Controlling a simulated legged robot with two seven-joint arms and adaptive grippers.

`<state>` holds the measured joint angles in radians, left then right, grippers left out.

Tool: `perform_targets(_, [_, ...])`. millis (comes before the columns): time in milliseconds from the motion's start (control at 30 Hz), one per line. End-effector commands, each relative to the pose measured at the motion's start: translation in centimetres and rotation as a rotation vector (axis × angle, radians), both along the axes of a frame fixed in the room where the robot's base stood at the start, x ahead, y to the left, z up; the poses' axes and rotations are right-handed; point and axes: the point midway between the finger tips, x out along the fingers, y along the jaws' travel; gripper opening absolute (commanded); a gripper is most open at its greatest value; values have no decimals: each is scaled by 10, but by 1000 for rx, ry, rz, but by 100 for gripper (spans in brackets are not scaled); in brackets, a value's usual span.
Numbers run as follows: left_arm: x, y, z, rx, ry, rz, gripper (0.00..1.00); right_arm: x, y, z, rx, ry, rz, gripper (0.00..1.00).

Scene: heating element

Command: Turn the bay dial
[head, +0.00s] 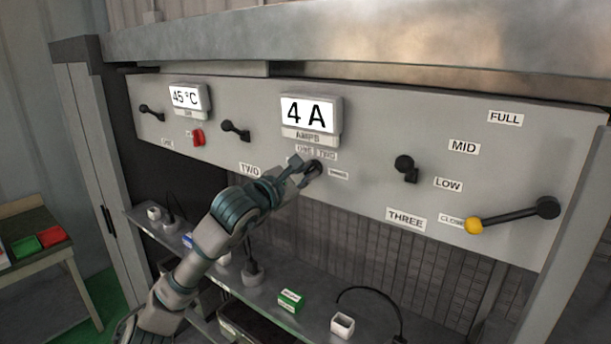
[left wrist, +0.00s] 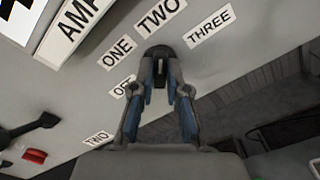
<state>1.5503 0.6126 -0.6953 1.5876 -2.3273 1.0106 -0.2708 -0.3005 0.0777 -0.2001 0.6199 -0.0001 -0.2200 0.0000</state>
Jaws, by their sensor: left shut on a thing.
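The bay dial (head: 316,167) is a dark knob on the grey panel, below the display reading 4 A (head: 309,115). My left gripper (head: 304,172) reaches it from the lower left and is shut on it. In the left wrist view the two fingers (left wrist: 161,88) close around the dial (left wrist: 157,52). Labels OFF, ONE, TWO (left wrist: 160,14) and THREE (left wrist: 209,26) lie around it. The fingers hide much of the dial, so I cannot tell exactly where it points. My right gripper is not in view.
Other black knobs (head: 406,168) and a red switch (head: 198,137) sit on the panel. A black lever with a yellow end (head: 474,226) is at the right.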

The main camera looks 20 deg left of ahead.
Motion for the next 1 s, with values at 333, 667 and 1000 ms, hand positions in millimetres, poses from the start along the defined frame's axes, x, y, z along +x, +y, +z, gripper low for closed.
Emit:
perform_targets(333, [0,0,-1,302,-111,1,0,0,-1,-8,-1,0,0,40])
perform_targets(667, [-1,-1,-2,573,-208,-1,0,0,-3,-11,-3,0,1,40])
perform_targets(1000, [0,-2,-4,751,-271,-3,0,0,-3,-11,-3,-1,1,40])
